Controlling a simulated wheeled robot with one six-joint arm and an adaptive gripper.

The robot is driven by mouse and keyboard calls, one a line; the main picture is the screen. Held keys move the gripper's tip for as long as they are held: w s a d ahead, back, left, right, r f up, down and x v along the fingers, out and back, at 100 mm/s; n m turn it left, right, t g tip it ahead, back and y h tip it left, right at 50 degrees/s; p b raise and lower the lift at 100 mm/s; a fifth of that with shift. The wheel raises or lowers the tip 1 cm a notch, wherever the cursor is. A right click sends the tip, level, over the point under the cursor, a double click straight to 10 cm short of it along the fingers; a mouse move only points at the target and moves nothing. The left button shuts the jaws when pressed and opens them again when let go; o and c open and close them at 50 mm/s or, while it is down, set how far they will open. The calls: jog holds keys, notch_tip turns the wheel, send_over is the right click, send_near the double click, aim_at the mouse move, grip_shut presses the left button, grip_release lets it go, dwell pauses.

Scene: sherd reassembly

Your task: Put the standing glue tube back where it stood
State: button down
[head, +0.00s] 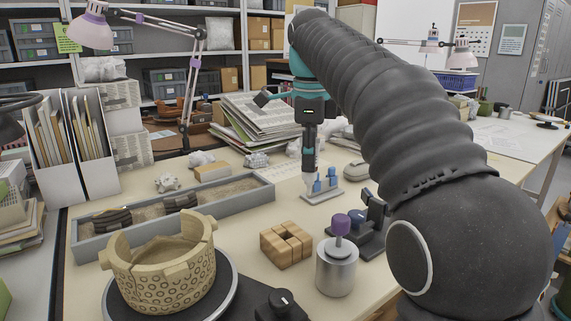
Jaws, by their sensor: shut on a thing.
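My gripper (309,150) points down at the middle of the table, beyond the wooden block. It is shut on a pale, slim upright thing, which looks like the glue tube (308,163); the fingers partly hide it. The tube is over or just at the left end of a small grey rack (322,196). Blue-capped tubes (325,182) stand in the rack to its right. I cannot tell whether the tube's lower end touches the rack.
A partly rebuilt patterned pot (162,262) stands on a turntable at front left. Behind it lies a long sand tray (92,247) with dark sherds.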

jog(key=s+a+g, duration=0.2)
jog(key=s+a, duration=0.2)
jog(key=a, duration=0.1)
notch_tip(320, 180, down, 10)
jog(key=b, duration=0.4)
jog(key=shift+r, duration=0.2)
dwell(0.8)
jog(key=shift+w+d+f, duration=0.1)
jog(key=shift+f, duration=0.15)
dwell(1.3)
jog(key=c, duration=0.9)
grip_release()
jog(key=shift+t, duration=0.3)
notch_tip(320, 180, up, 8)
jog(key=shift+w+f, duration=0.2)
jog(key=shift+f, duration=0.05)
